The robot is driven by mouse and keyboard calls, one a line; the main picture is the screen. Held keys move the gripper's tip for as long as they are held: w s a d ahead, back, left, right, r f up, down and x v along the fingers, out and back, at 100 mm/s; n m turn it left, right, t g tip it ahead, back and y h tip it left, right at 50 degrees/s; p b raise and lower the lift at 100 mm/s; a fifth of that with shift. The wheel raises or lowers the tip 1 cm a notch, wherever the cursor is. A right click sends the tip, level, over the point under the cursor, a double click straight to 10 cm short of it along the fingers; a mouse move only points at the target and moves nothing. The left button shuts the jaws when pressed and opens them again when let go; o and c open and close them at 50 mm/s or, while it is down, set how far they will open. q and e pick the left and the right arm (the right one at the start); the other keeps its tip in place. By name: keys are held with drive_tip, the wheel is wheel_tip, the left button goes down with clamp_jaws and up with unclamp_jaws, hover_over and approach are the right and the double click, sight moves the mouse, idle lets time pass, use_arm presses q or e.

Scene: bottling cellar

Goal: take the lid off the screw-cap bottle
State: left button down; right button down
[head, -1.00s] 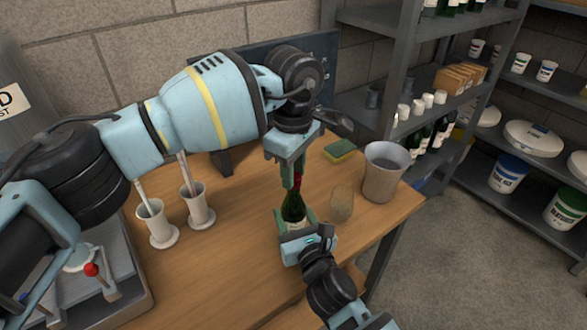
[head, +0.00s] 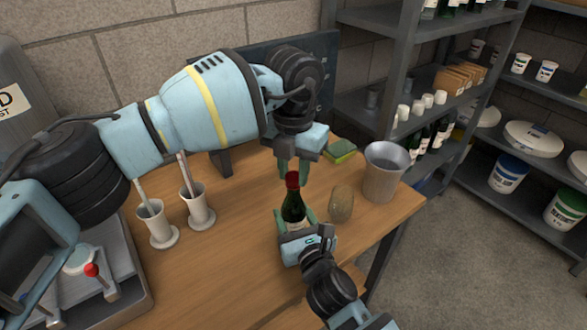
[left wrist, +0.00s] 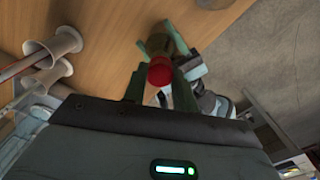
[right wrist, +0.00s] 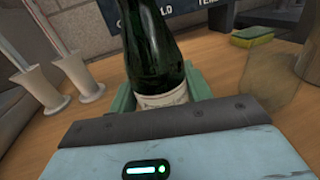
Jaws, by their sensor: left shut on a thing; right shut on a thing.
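The screw-cap bottle (head: 293,208) is dark green with a pale label and stands upright on the table. It also shows close up in the right wrist view (right wrist: 153,55). Its red lid (head: 292,180) sits at the top of the neck and appears in the left wrist view (left wrist: 160,72). My left gripper (head: 293,172) reaches down from above and is shut on the lid, one finger on each side. My right gripper (head: 297,222) is shut around the lower body of the bottle. The right wrist view hides the bottle's top.
A glass (head: 341,204) stands close to the right of the bottle, with a metal bucket (head: 383,172) beyond it. A sponge (head: 340,150) lies at the back. Two white holders (head: 198,210) with rods stand left. Shelving (head: 400,60) is behind right.

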use_arm(q)
drive_tip(key=n, duration=1.2)
drive_tip(key=shift+n, duration=0.4)
drive_tip(key=n, duration=0.4)
drive_tip(key=shift+n, duration=0.3)
drive_tip(key=shift+r, duration=0.35)
drive_tip(key=shift+r, duration=0.7)
drive_tip(key=shift+r, duration=0.15)
